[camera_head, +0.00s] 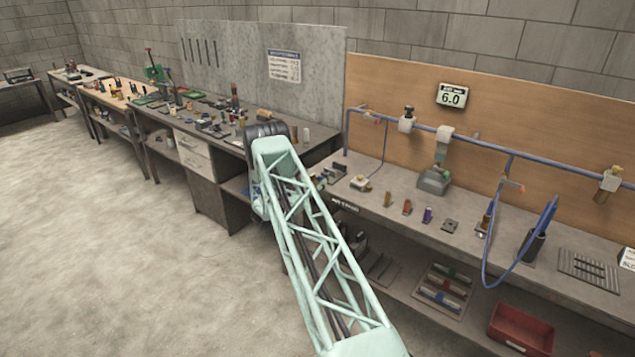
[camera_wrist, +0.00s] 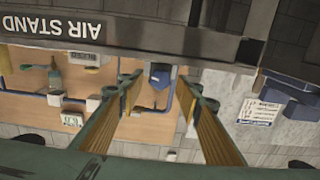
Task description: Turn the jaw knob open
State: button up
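My gripper (camera_wrist: 160,86) is open and empty in the wrist view, its two yellow-padded fingers well apart. That view is upside down. A small dark blue block (camera_wrist: 160,75) shows between the fingertips, apparently beyond them. I cannot make out which part is the jaw knob in either view. In the head view, my pale green lattice arm reaches away toward the junction of the two benches, and my fingers are hidden there. A grey device (camera_head: 434,181) stands on the air bench (camera_head: 390,228).
A blue air pipe (camera_head: 480,142) runs along the wooden back panel, with a looped blue hose (camera_head: 550,218) at right. Several small coloured parts stand near the bench's front. The AIR STAND edge (camera_wrist: 90,28) crosses the wrist view. A red bin (camera_head: 520,328) sits below. Open floor lies left.

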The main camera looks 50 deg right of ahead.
jog(key=shift+d, duration=0.3)
jog(key=c, duration=0.8)
jog(key=shift+c, duration=0.2)
jog(key=shift+f+n+b, duration=0.1)
jog(key=shift+n+b, duration=0.3)
jog(key=shift+b, duration=0.05)
jog(key=shift+n+b, duration=1)
jog(key=shift+n, duration=0.2)
